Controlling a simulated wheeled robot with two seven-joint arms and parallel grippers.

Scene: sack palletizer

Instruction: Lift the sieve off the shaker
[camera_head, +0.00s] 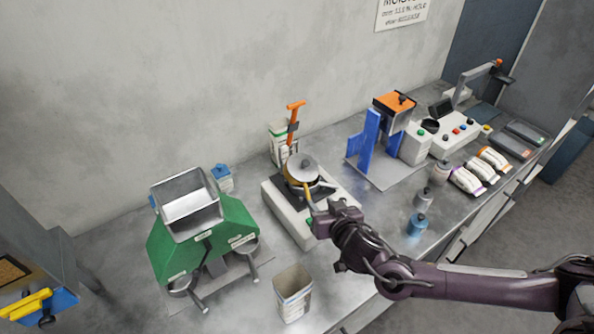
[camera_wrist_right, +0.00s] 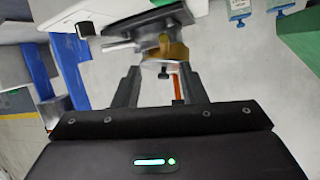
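The sieve (camera_head: 300,170) is a round brass pan with a grey lid and knob. It sits on top of the shaker (camera_head: 290,213), a white box with a dark top, in the head view. My right gripper (camera_head: 317,192) is at the near right side of the sieve. In the right wrist view its two fingers (camera_wrist_right: 159,68) are apart, with the brass sieve (camera_wrist_right: 178,51) just beyond and partly between the tips. Contact cannot be made out. The shaker's white body (camera_wrist_right: 90,12) shows upside down there. My left gripper is not in view.
A green stand with a grey hopper (camera_head: 188,203) is left of the shaker. An open container (camera_head: 293,293) stands in front. A blue press (camera_head: 365,138), a blue bottle (camera_head: 418,224) and several small sacks (camera_head: 467,180) are to the right. An orange-handled tool (camera_head: 293,122) stands behind the sieve.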

